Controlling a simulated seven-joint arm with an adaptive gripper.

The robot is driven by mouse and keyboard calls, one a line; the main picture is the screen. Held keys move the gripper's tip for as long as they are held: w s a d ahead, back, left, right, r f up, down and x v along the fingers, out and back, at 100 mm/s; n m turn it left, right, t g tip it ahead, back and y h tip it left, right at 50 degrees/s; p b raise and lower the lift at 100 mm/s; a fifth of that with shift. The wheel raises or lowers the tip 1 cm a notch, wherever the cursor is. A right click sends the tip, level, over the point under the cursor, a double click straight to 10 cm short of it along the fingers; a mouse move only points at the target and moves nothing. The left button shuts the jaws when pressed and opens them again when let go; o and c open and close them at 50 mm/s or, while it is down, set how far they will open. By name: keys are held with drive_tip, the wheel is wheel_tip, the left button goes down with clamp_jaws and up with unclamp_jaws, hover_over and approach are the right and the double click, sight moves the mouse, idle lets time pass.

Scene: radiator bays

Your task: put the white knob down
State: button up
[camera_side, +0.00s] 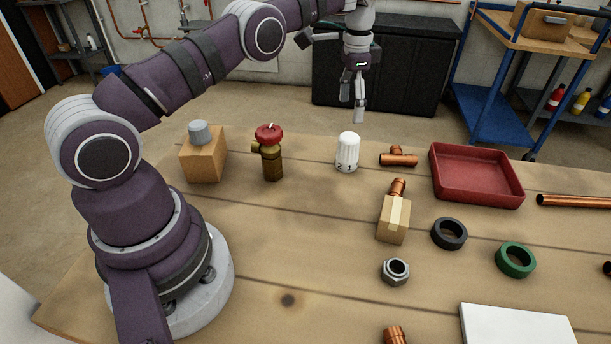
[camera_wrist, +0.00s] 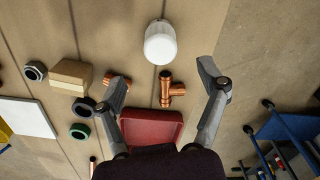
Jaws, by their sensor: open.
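The white knob (camera_side: 347,152) stands upright on the wooden table, near its far edge. In the wrist view the white knob (camera_wrist: 160,44) shows beyond the fingertips, with nothing gripping it. My gripper (camera_side: 359,103) hangs above and behind the knob in the side view, fingers pointing down. In the wrist view my gripper (camera_wrist: 166,78) has its two fingers spread wide, with clear space between them. It is open and empty, apart from the knob.
A copper tee (camera_side: 398,158) and a red tray (camera_side: 477,175) are right of the knob. A red-handled valve (camera_side: 270,152) stands to the left. A wooden block (camera_side: 394,219), a hex nut (camera_side: 396,271), a black ring (camera_side: 449,233) and a green ring (camera_side: 515,259) lie nearer.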

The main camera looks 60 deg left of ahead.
drive_tip(key=shift+r, duration=0.65)
drive_tip(key=s+d+r+n+t, duration=0.1)
drive_tip(key=s+d+r+t, duration=0.1)
drive_tip(key=s+r, duration=0.3)
drive_tip(key=s+d+r+n+t, duration=0.1)
drive_tip(key=s+d+r, duration=0.2)
drive_tip(key=r, duration=0.4)
drive_tip(key=s+d+f+n+t, duration=0.2)
drive_tip(key=s+f, duration=0.2)
drive_tip(key=s, duration=0.8)
drive_tip(key=shift+s+f+t, duration=0.15)
drive_tip(key=shift+t, duration=0.15)
